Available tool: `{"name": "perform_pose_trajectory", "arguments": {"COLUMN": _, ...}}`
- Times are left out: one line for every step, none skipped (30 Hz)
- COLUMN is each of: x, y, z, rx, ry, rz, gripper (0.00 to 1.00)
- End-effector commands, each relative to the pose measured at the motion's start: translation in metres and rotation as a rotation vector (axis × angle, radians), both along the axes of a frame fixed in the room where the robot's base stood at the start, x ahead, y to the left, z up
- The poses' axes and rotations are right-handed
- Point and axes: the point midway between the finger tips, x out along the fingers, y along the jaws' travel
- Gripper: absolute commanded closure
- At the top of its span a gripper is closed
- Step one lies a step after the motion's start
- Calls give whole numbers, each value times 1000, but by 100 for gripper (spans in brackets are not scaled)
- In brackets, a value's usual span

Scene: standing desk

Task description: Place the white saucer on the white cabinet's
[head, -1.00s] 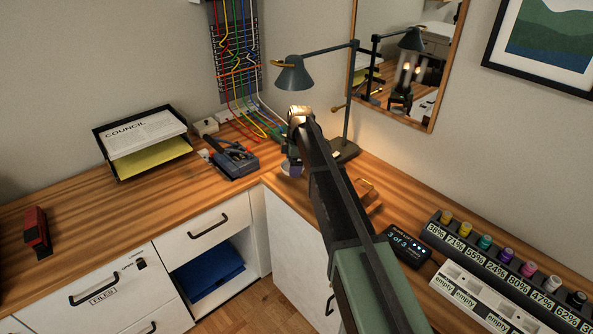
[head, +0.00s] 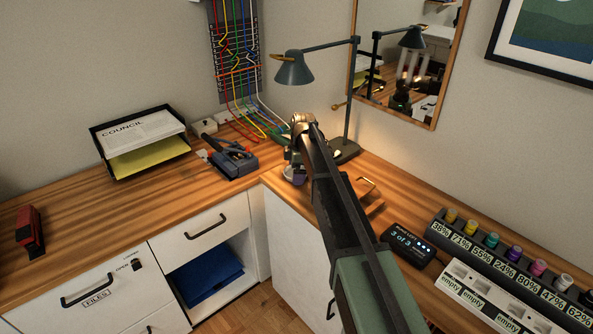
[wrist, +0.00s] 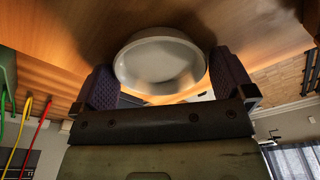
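The white saucer (wrist: 160,62) shows in the wrist view as a round pale dish against the wooden desk. My gripper (wrist: 165,85) has its two dark, ribbed fingers apart, one on each side of the saucer. The left finger overlaps the saucer's edge in the picture; I cannot tell whether either finger touches it. In the head view my gripper (head: 294,174) is low over the desk's inner corner, and my arm hides the saucer. The white cabinet (head: 185,245) under the left desk has drawers and an open compartment with a blue item (head: 208,277) inside.
A desk lamp (head: 345,150) stands close behind my gripper. A tool holder (head: 236,160) and paper tray (head: 145,140) are to the left. A small wooden stand (head: 368,195), a display (head: 408,243) and a bottle rack (head: 515,260) are to the right. The left desktop's front is mostly clear.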

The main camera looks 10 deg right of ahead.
Motion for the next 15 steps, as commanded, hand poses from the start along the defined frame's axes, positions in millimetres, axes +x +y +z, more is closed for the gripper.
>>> {"name": "perform_pose_trajectory", "arguments": {"x": 0, "y": 0, "z": 0, "rx": 0, "ry": 0, "rz": 0, "gripper": 0}}
{"name": "perform_pose_trajectory", "arguments": {"x": 0, "y": 0, "z": 1, "rx": 0, "ry": 0, "rz": 0, "gripper": 0}}
{"name": "perform_pose_trajectory", "arguments": {"x": 0, "y": 0, "z": 2, "rx": 0, "ry": 0, "rz": 0, "gripper": 0}}
{"name": "perform_pose_trajectory", "arguments": {"x": 0, "y": 0, "z": 4, "rx": 0, "ry": 0, "rz": 0, "gripper": 0}}
{"name": "perform_pose_trajectory", "arguments": {"x": 0, "y": 0, "z": 7, "rx": 0, "ry": 0, "rz": 0, "gripper": 0}}
{"name": "perform_pose_trajectory", "arguments": {"x": 0, "y": -1, "z": 13, "rx": 0, "ry": 0, "rz": 0, "gripper": 0}}
{"name": "perform_pose_trajectory", "arguments": {"x": 0, "y": -1, "z": 18, "rx": 0, "ry": 0, "rz": 0, "gripper": 0}}
{"name": "perform_pose_trajectory", "arguments": {"x": 0, "y": -2, "z": 23, "rx": 0, "ry": 0, "rz": 0, "gripper": 0}}
{"name": "perform_pose_trajectory", "arguments": {"x": 0, "y": -2, "z": 32, "rx": 0, "ry": 0, "rz": -1, "gripper": 0}}
{"name": "perform_pose_trajectory", "arguments": {"x": 0, "y": -3, "z": 39, "rx": 0, "ry": 0, "rz": -1, "gripper": 0}}
{"name": "perform_pose_trajectory", "arguments": {"x": 0, "y": -4, "z": 46, "rx": 0, "ry": 0, "rz": -1, "gripper": 0}}
{"name": "perform_pose_trajectory", "arguments": {"x": 0, "y": -5, "z": 55, "rx": 0, "ry": 0, "rz": -1, "gripper": 0}}
{"name": "perform_pose_trajectory", "arguments": {"x": 0, "y": -6, "z": 62, "rx": 0, "ry": 0, "rz": -1, "gripper": 0}}
{"name": "perform_pose_trajectory", "arguments": {"x": 0, "y": -6, "z": 68, "rx": 0, "ry": 0, "rz": -1, "gripper": 0}}
{"name": "perform_pose_trajectory", "arguments": {"x": -1, "y": -7, "z": 74, "rx": 0, "ry": 0, "rz": -1, "gripper": 0}}
